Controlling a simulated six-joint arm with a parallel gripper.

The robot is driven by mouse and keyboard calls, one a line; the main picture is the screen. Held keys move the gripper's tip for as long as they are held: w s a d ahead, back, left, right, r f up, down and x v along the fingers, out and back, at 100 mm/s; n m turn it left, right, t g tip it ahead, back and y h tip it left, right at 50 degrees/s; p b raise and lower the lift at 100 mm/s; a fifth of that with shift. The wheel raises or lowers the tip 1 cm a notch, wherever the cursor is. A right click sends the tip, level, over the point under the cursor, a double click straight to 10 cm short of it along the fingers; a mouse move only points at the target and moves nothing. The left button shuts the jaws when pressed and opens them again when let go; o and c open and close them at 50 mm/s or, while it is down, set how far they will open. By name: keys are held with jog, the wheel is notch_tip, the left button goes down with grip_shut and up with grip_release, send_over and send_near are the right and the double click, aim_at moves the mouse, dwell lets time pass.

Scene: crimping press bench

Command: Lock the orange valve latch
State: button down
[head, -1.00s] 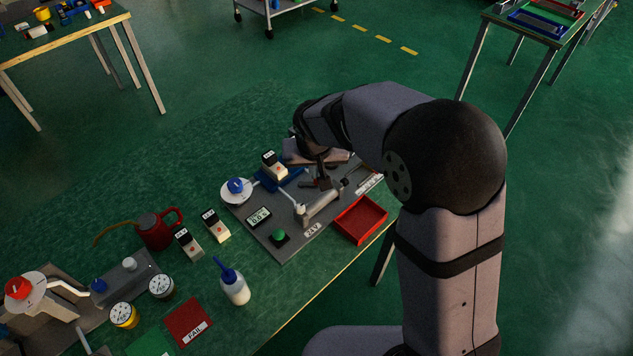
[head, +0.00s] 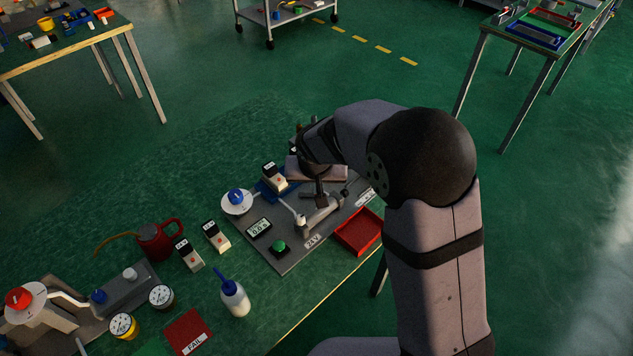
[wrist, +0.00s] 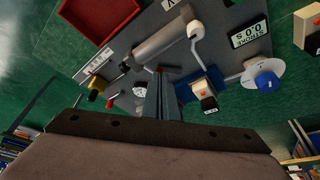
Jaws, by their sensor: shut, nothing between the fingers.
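I cannot pick out an orange valve latch for certain. A small red-orange piece (wrist: 110,104) shows in the wrist view beside a yellow part (wrist: 97,85), left of my fingers and near a round white gauge. My gripper (wrist: 158,72) is shut and empty, pointing down at the grey press plate. In the wrist view its fingertips are close to the grey cylinder (wrist: 160,45) and left of the blue holder. In the head view my gripper (head: 320,201) is just above the cylinder's far end, and my wrist hides part of the plate behind it.
A blue-knobbed round dial (head: 236,201), a timer display (head: 259,228) and a green button (head: 281,248) are on the plate's left side. A red tray (head: 360,231) sits at right. A red oil can (head: 160,239) and white bottle (head: 235,298) stand further left.

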jog(key=shift+p+x, duration=0.4)
jog(key=shift+x, duration=2.85)
